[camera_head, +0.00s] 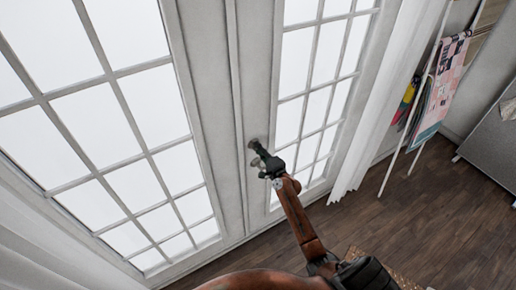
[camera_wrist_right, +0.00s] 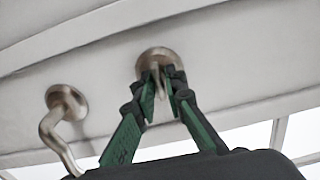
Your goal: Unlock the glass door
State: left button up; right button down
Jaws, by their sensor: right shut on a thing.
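The white glass double door (camera_head: 235,95) fills the left and middle of the head view and looks closed. In the right wrist view, a round metal lock plate (camera_wrist_right: 160,56) with a small thumb-turn (camera_wrist_right: 158,86) sits on the door frame. My right gripper (camera_wrist_right: 159,78) has its green-and-black fingers shut on the thumb-turn, one on each side. In the head view, my right gripper (camera_head: 258,152) reaches the door near the middle seam and hides most of the lock. A curved metal lever handle (camera_wrist_right: 62,112) is beside the lock in the wrist view. My left gripper is not in view.
A white curtain (camera_head: 383,105) hangs right of the door. Farther right is a white rack (camera_head: 424,100) with pink patterned cloth (camera_head: 447,78). A grey piece of furniture (camera_head: 490,150) stands at the right edge. The wooden floor (camera_head: 420,220) before it is largely clear.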

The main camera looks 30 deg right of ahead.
jog(key=c, duration=2.1)
grip_release()
jog(key=s, duration=1.2)
